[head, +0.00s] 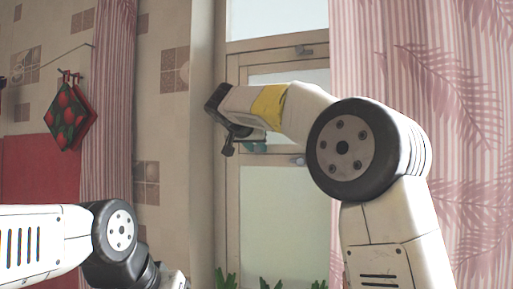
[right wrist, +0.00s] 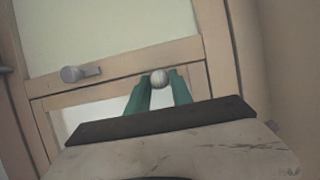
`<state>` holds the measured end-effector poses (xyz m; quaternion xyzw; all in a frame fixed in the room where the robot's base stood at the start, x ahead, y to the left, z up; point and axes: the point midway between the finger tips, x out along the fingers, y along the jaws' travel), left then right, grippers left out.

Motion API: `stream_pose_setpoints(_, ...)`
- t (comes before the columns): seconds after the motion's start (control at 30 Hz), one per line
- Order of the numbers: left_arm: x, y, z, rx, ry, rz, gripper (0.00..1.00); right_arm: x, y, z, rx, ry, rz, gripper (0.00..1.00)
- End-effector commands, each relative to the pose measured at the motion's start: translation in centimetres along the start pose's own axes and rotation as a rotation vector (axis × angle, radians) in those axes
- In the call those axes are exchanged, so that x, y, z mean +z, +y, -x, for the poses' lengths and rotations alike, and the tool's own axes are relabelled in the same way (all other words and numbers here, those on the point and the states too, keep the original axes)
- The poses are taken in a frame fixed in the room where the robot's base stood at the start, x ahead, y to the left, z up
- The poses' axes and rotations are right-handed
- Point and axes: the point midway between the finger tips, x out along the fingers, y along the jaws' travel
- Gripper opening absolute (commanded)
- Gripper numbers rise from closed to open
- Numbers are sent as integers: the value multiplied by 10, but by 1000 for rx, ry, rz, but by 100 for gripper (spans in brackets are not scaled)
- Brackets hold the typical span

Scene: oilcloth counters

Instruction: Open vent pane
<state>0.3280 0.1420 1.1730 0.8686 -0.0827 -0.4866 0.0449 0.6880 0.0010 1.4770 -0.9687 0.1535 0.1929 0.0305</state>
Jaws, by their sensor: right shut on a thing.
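The vent pane (head: 288,74) is a small framed pane in the middle of the window. It appears closed, flush with the surrounding frame. In the right wrist view, part of its pane (right wrist: 75,116) shows behind the fingers, and a round pale knob (right wrist: 160,77) stands on its wooden rail. My right gripper (head: 258,146) is at the lower part of the vent pane, partly hidden by its own wrist. In the wrist view, the teal fingers of the right gripper (right wrist: 160,92) are shut on the knob, one on each side. My left gripper is out of view.
A lever handle (head: 304,50) is on the frame above, and another handle (head: 298,160) is below the vent pane. Pink curtains (head: 440,70) hang on both sides. Green plants (head: 265,283) stand at the bottom. Red potholders (head: 68,115) hang at left.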

Motion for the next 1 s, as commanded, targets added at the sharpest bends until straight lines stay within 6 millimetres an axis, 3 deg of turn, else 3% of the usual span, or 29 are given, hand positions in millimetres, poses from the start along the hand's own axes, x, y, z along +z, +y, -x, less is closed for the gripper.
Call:
stream_pose_setpoints(0.57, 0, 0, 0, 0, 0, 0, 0, 2, 1, 6, -20, 1, 7, 0)
stream_pose_setpoints(0.77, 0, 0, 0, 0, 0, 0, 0, 10, 7, 28, -95, 2, 38, 0)
stream_pose_setpoints(1.0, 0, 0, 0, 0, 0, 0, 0, 29, 27, 75, -268, 4, 107, 0)
